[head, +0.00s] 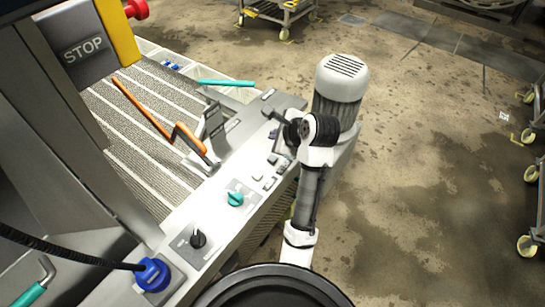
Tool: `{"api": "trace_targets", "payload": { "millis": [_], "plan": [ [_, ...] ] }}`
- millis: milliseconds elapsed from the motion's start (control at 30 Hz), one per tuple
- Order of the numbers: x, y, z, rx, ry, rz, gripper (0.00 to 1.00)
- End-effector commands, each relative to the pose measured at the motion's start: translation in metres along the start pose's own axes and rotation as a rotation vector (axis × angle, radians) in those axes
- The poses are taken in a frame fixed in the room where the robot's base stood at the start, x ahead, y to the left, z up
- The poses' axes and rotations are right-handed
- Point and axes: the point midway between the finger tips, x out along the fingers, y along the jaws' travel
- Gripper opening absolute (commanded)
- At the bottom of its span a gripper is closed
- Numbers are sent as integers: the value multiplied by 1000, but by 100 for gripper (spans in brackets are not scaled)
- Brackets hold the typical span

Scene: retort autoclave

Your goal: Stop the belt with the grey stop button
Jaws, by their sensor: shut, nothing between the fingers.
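The belt (151,93), grey with pale cross strips, runs along the left. A light grey control rail (218,220) follows its near right side. Small grey buttons (257,177) sit on the rail just below my gripper; their labels are too small to read, so I cannot tell which is the stop button. A large grey plate marked STOP (84,49) is at upper left, beside a yellow box with a red knob (136,9). My gripper (276,116) is shut and empty above the rail's far end, partly hidden by its own wrist.
A grey ribbed motor (341,83) stands right behind my wrist. A teal rotary knob (235,199), a black knob (198,239) and a blue plug (153,274) sit on the rail. An orange-handled lever (187,137) rises over the belt edge. Open floor lies right.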

Motion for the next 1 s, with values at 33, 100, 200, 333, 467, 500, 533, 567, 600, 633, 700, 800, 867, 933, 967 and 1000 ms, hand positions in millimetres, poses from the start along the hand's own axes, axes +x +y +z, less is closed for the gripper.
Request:
{"api": "trace_targets", "payload": {
  "millis": [33,100,200,333,467,500,533,567,600,633,700,800,867,933,967,1000],
  "plan": [
    [9,6,-7,-1,0,-1,0],
    [15,11,-11,-1,0,-1,0],
    [23,17,-17,-1,0,-2,0],
    [32,23,-23,-2,0,-2,0],
    [39,29,-28,1,-1,2,0],
    [42,30,-30,0,-1,1,0],
    [43,31,-31,0,-1,1,0],
    [44,32,-32,-1,-1,1,0],
    [46,33,-33,-1,0,1,0],
    [46,34,-33,-1,0,1,0],
    [47,34,-34,-1,0,0,0],
    [46,34,-34,-1,0,0,0],
    [46,34,-34,-1,0,0,0],
    [46,34,-34,-1,0,0,0],
    [46,34,-34,-1,0,0,0],
    [46,34,-33,-1,0,0,0]
  ]
}}
